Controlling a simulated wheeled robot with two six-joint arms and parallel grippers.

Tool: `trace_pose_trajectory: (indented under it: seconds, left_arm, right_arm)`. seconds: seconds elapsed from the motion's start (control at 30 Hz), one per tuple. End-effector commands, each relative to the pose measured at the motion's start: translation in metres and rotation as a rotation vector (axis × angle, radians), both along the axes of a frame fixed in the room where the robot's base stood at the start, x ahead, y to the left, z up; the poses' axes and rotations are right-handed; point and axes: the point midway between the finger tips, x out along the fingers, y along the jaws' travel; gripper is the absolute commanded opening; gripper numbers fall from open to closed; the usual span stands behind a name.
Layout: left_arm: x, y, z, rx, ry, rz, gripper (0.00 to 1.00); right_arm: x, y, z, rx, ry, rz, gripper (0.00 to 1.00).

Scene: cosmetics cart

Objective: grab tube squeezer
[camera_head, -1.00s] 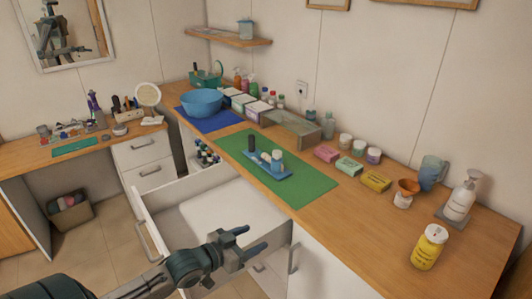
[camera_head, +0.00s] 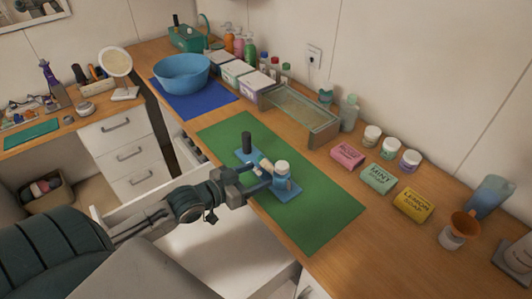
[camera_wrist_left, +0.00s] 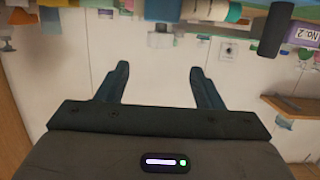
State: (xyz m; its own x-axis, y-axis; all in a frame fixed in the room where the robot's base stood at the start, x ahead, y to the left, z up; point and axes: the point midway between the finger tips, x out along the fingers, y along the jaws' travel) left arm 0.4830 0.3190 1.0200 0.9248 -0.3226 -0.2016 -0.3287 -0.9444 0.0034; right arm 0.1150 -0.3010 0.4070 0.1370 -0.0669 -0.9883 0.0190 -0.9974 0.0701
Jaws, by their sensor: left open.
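A blue tray (camera_head: 284,192) lies on the green mat (camera_head: 325,211). On it are a dark upright cylinder (camera_head: 247,143), a pale tube-like item (camera_head: 265,164) and a white jar-like item with a blue lower part (camera_head: 281,173). I cannot tell for sure which of these is the tube squeezer. My left gripper (camera_head: 262,175) is open at the tray's near-left side, its fingers pointing toward these items and partly covering them. In the left wrist view the open fingers (camera_wrist_left: 160,78) have nothing between them; a white cylinder (camera_wrist_left: 203,10) and a dark cylinder (camera_wrist_left: 276,28) show beyond, upside down.
An open white drawer (camera_head: 190,248) is under my left arm. Pink, mint and yellow soap boxes (camera_head: 413,204) and small jars (camera_head: 371,136) stand to the right. A glass-topped stand (camera_head: 300,113) and a blue bowl (camera_head: 181,72) are behind. The mat's right part is clear.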

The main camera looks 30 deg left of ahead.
Motion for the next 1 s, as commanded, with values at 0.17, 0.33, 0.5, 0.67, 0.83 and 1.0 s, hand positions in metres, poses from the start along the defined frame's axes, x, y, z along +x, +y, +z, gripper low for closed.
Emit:
trace_pose_trajectory:
  seconds: [0.17,0.33,0.5,0.67,0.83,1.0]
  left_arm:
    - [0.020,-0.006,-0.006,-0.007,-0.004,0.006,0.61]
    - [0.040,-0.013,-0.009,-0.005,-0.002,0.005,0.61]
    - [0.049,-0.017,-0.011,-0.002,-0.002,0.000,0.61]
    - [0.059,-0.019,-0.013,-0.004,-0.001,0.002,0.61]
    - [0.081,-0.025,-0.020,-0.007,-0.001,0.001,0.61]
    - [0.096,-0.030,-0.025,-0.002,0.000,0.000,0.61]
  right_arm:
    - [-0.045,-0.015,-0.013,-0.016,0.058,0.003,0.57]
    - [-0.055,-0.019,-0.014,-0.021,0.072,0.004,0.57]
    - [-0.034,-0.016,-0.014,-0.017,0.044,0.004,0.57]
    - [-0.016,-0.005,-0.009,-0.006,0.018,0.001,0.57]
    - [-0.022,0.000,-0.001,0.000,0.027,-0.001,0.57]
    - [-0.037,-0.003,0.001,-0.003,0.045,0.001,0.57]
